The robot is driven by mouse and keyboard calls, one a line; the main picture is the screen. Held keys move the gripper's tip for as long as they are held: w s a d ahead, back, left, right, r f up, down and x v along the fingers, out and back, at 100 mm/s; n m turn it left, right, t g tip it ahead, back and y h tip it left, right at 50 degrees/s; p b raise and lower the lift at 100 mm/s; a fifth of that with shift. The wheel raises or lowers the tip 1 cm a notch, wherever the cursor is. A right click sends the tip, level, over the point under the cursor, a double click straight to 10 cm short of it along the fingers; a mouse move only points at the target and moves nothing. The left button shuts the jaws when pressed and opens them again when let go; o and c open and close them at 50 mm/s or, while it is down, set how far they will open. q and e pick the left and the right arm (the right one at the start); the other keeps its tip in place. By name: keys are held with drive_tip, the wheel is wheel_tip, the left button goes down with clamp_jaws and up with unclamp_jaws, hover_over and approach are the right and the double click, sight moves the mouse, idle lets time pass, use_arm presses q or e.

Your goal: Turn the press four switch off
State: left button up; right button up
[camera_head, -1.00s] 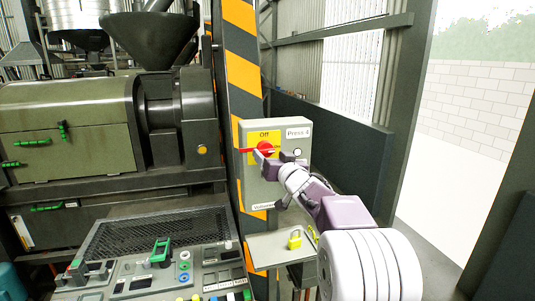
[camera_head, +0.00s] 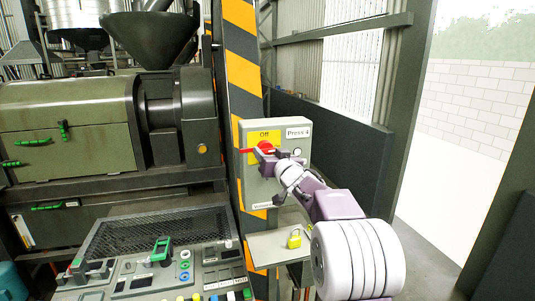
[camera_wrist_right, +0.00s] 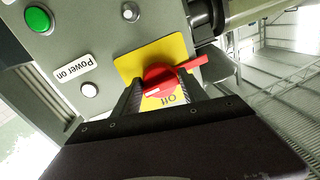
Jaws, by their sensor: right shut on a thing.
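The press four switch is a red rotary handle (camera_head: 265,147) on a yellow plate marked "Off" at its top. It is on the grey box labelled "Press 4" (camera_head: 291,178). The handle's red lever points left in the head view. In the right wrist view the red handle (camera_wrist_right: 160,76) sits between the fingers, its lever reaching right past them. My right gripper (camera_head: 272,157) is shut on the handle and hides part of the plate. It also shows in the right wrist view (camera_wrist_right: 161,94). My left gripper is not in view.
A yellow padlock (camera_head: 294,240) is on the grey shelf (camera_head: 265,247) below the box. A striped post (camera_head: 241,75) stands behind the box. A control panel (camera_head: 165,275) with buttons fills the lower left. Open floor lies to the right.

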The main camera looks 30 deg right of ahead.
drive_tip(key=n, duration=0.3)
drive_tip(key=shift+d+n, duration=0.1)
drive_tip(key=shift+n, duration=0.2)
drive_tip(key=n, duration=0.4)
drive_tip(key=shift+r+g, duration=0.1)
drive_tip(key=shift+g, duration=0.2)
drive_tip(key=n, duration=0.4)
drive_tip(key=shift+r+n+h+b, duration=0.1)
drive_tip(key=shift+n+h+b, duration=0.2)
drive_tip(key=shift+h+b, duration=0.1)
drive_tip(key=shift+r+n+b, duration=0.2)
drive_tip(key=shift+n+b, duration=0.3)
drive_tip(key=shift+n, duration=1.5)
drive_tip(key=shift+g+h, duration=0.3)
drive_tip(key=shift+r, duration=0.1)
drive_tip(key=o, duration=1.3)
drive_tip(key=shift+c, duration=0.2)
drive_tip(key=shift+o, duration=0.2)
